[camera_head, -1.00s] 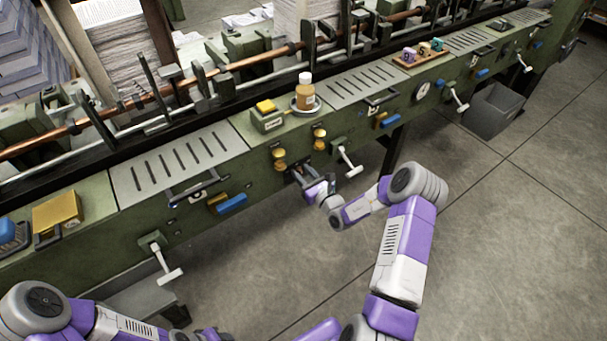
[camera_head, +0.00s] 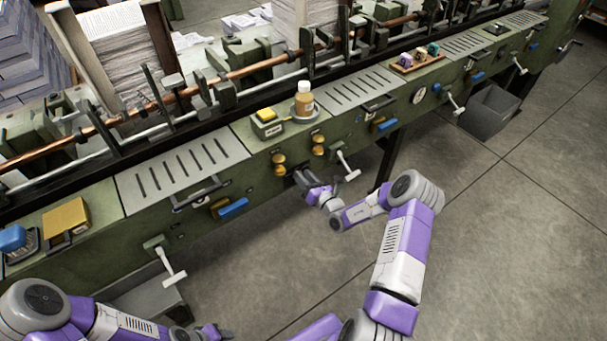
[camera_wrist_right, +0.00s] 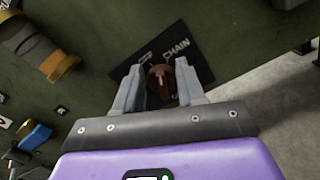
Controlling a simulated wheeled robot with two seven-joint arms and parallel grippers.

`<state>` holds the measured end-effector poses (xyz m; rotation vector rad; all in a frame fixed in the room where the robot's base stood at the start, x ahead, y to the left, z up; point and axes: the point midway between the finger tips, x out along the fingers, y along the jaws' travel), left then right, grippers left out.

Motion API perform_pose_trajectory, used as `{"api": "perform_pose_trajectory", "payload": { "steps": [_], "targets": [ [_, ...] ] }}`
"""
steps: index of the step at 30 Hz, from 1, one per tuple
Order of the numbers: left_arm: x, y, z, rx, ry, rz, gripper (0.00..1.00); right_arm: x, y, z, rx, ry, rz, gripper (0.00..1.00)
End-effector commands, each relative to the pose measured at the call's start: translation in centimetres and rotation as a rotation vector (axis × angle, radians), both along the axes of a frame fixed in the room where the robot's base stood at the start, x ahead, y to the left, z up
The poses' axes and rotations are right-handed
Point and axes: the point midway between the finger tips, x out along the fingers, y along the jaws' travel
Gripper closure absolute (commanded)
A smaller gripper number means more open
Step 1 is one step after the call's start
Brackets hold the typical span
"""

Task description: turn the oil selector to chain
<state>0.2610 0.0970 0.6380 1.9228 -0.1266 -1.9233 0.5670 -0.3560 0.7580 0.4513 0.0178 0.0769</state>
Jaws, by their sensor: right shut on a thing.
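The oil selector is a reddish-brown knob (camera_wrist_right: 160,75) on a black plate (camera_wrist_right: 196,62) on the machine's green front. The plate's word CHAIN shows above and right of the knob in the right wrist view. Other marks on the plate are partly hidden, and I cannot tell which one the knob points at. My right gripper (camera_wrist_right: 160,88) is shut on the knob, one finger on each side. In the head view my right gripper (camera_head: 308,187) is at the machine front below the brass knobs, hiding most of the selector.
A bottle (camera_head: 304,100) stands on the machine top. A grey bin (camera_head: 489,112) is on the floor at right. The floor in front is clear.

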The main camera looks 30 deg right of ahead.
Motion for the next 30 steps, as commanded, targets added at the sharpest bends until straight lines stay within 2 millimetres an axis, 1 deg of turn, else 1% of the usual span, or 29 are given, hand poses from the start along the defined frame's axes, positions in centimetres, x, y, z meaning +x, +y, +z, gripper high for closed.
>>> {"api": "perform_pose_trajectory", "payload": {
  "steps": [1, 3, 9, 15, 21, 30],
  "targets": [
    [0.0, 0.0, 0.6, 0.000, 0.000, 0.000, 0.57, 0.0, -0.1, 0.1, 0.043, 0.005, -0.001, 0.91],
    [0.0, 0.0, 0.9, 0.000, 0.000, 0.000, 0.57, 0.0, -0.2, 0.0, 0.103, 0.010, -0.001, 0.91],
    [0.0, 0.0, 1.7, 0.000, 0.000, 0.000, 0.57, 0.0, -0.4, -0.2, 0.252, 0.021, 0.000, 0.91],
    [0.0, 0.0, 2.2, 0.000, 0.000, 0.000, 0.57, 0.0, -0.5, -0.4, 0.360, 0.030, 0.000, 0.91],
    [0.0, 0.0, 2.4, 0.000, 0.000, 0.000, 0.57, 0.0, -0.6, -0.5, 0.417, 0.033, 0.000, 0.91],
    [0.0, 0.0, 2.4, 0.000, 0.000, 0.000, 0.57, 0.0, -0.6, -0.6, 0.437, 0.036, -0.001, 0.91]
  ]
}}
